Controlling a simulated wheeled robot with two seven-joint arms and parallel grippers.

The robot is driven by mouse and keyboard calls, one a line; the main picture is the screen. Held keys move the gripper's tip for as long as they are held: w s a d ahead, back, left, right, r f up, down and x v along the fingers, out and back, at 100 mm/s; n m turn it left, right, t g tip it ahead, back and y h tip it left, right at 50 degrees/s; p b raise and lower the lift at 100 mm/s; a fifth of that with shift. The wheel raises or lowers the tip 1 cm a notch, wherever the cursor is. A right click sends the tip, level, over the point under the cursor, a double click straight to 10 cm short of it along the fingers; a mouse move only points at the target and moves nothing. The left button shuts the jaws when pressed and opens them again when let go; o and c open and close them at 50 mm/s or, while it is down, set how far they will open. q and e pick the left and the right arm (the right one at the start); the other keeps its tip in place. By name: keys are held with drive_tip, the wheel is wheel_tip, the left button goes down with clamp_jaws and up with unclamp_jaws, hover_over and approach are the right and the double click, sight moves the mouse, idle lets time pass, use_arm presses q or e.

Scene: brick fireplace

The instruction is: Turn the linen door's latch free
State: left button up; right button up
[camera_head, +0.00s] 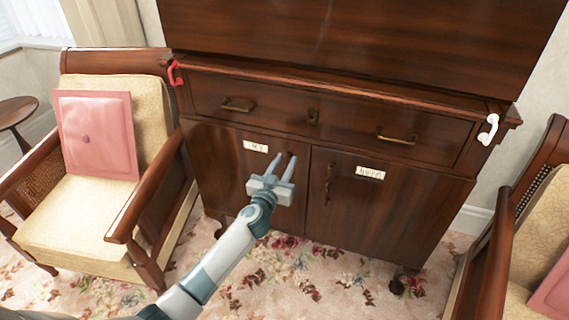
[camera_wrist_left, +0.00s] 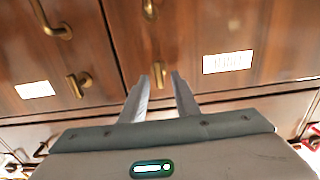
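The dark wooden cabinet (camera_head: 400,220) has two lower doors with small white labels, too blurred to read surely. The left door (camera_head: 225,165) has its label (camera_head: 255,147) and a brass latch (camera_head: 291,161) near its inner edge. The right door (camera_head: 370,215) has its label (camera_head: 370,173) and a brass latch (camera_head: 329,182) near the centre seam. Both doors look shut. My left gripper (camera_head: 279,165) is open and empty before the doors. My right gripper is out of view.
A drawer (camera_head: 320,118) with two brass handles and a keyhole sits above the doors. A red fitting (camera_head: 175,74) and a white fitting (camera_head: 489,129) are at the cabinet's upper corners. Cushioned armchairs stand left (camera_head: 85,210) and right (camera_head: 540,230). Flowered carpet (camera_head: 310,275) lies in front.

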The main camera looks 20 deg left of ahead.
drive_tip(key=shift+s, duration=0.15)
use_arm(q)
clamp_jaws()
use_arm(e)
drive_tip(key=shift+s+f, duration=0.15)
use_arm(q)
drive_tip(key=shift+m, duration=0.3)
drive_tip(key=m, duration=0.3)
drive_tip(key=shift+d, duration=0.2)
drive_tip(key=m, duration=0.3)
drive_tip(key=shift+d+f+m, duration=0.15)
drive_tip(key=shift+m, duration=0.25)
drive_tip(key=m, duration=0.7)
drive_tip(key=f+m, duration=0.1)
drive_tip(key=m, duration=0.2)
drive_tip(key=shift+d+m, duration=0.2)
drive_tip(key=shift+m, duration=0.1)
